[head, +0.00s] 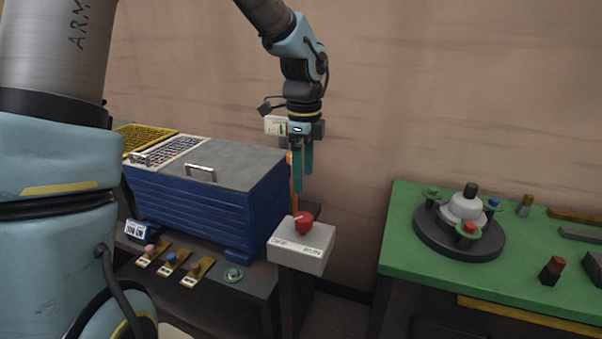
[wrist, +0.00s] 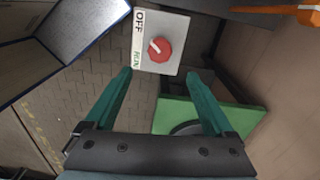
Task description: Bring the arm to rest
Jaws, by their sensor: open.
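My gripper (head: 303,170) hangs from my arm with its two teal fingers pointing down. It is in the air above and behind a white switch box, beside the right end of a blue chest. In the wrist view my gripper (wrist: 160,85) shows its fingers spread apart with nothing between them. The switch box (head: 300,258) carries a red knob (head: 304,223) and the words OFF and RUN. In the wrist view the red knob (wrist: 159,49) lies beyond the fingertips, apart from them, with its white pointer mark visible.
The blue chest (head: 205,205) with a grey lid stands on a dark bench at left. Several small tagged pieces (head: 172,263) lie in front of it. A green table (head: 400,245) at right bears a round dark fixture (head: 430,240). A gap of floor separates the benches.

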